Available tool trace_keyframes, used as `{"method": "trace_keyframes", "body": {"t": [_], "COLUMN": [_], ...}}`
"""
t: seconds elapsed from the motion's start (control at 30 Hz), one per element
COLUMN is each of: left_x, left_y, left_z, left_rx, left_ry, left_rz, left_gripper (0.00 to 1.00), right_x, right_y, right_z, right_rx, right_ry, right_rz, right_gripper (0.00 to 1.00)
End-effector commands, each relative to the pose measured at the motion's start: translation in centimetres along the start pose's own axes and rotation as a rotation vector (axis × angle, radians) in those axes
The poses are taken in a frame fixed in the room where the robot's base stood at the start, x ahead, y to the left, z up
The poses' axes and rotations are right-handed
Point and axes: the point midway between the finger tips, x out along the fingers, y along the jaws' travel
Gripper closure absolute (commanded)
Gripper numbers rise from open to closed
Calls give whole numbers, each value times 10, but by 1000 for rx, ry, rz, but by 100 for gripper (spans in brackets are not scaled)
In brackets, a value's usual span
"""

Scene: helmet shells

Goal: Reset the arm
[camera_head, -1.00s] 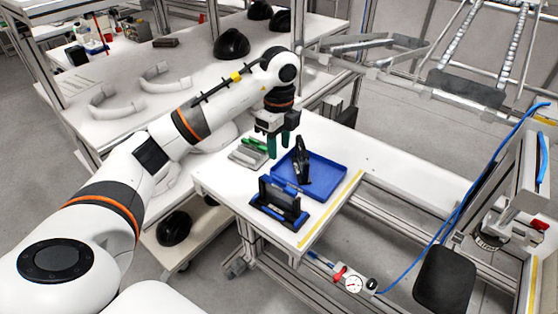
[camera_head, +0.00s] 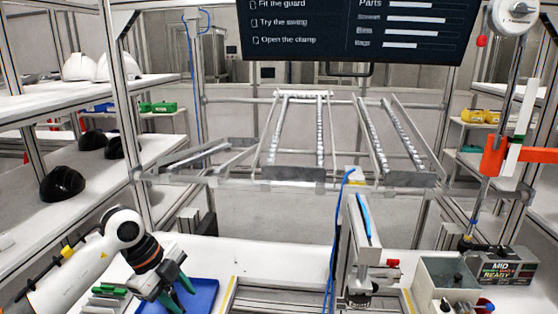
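My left arm (camera_head: 75,270) comes in low at the left of the head view, white with a dark wrist. My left gripper (camera_head: 178,292) points down over the left part of the blue tray (camera_head: 205,292). Its two green fingers stand apart with nothing seen between them. The fingertips are near the picture's bottom edge, so their height over the tray is hard to tell. My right arm and gripper are not in view.
Green-topped parts (camera_head: 108,291) lie left of the gripper. A clamp post with a blue hose (camera_head: 362,235) stands right of the tray. A grey bin (camera_head: 447,280) is further right. Black helmet shells (camera_head: 62,183) sit on the left shelf. Roller rails (camera_head: 300,135) stand behind.

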Motion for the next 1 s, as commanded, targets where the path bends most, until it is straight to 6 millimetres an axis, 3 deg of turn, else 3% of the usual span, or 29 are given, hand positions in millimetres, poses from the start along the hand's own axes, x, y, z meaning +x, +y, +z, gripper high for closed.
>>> {"method": "trace_keyframes", "body": {"t": [0.03, 0.07, 0.2, 0.3, 0.4, 0.53, 0.67, 0.77, 0.87, 1.0], "left_x": [20, 27, 30, 11, -17, -47, -54, -38, -6, 55], "left_y": [4, 7, 20, 28, 35, 41, 37, 20, -12, -80], "left_z": [36, 56, 142, 183, 200, 184, 137, 92, 51, 15], "left_rx": [88, 135, 261, 252, 157, -86, -429, -729, -1024, -1367], "left_ry": [-145, -230, -595, -807, -955, -1031, -961, -817, -616, -300], "left_rz": [65, 118, 410, 653, 910, 1222, 1452, 1532, 1513, 1315], "left_gripper": [62, 62, 62, 62, 62, 62, 62, 62, 62, 62], "right_x": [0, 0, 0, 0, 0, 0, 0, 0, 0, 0], "right_y": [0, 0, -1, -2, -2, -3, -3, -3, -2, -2], "right_z": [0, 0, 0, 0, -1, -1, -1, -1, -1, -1], "right_rx": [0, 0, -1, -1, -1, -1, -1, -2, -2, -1], "right_ry": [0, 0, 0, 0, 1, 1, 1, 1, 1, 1], "right_rz": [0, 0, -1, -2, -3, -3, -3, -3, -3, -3], "right_gripper": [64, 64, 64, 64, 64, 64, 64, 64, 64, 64]}}
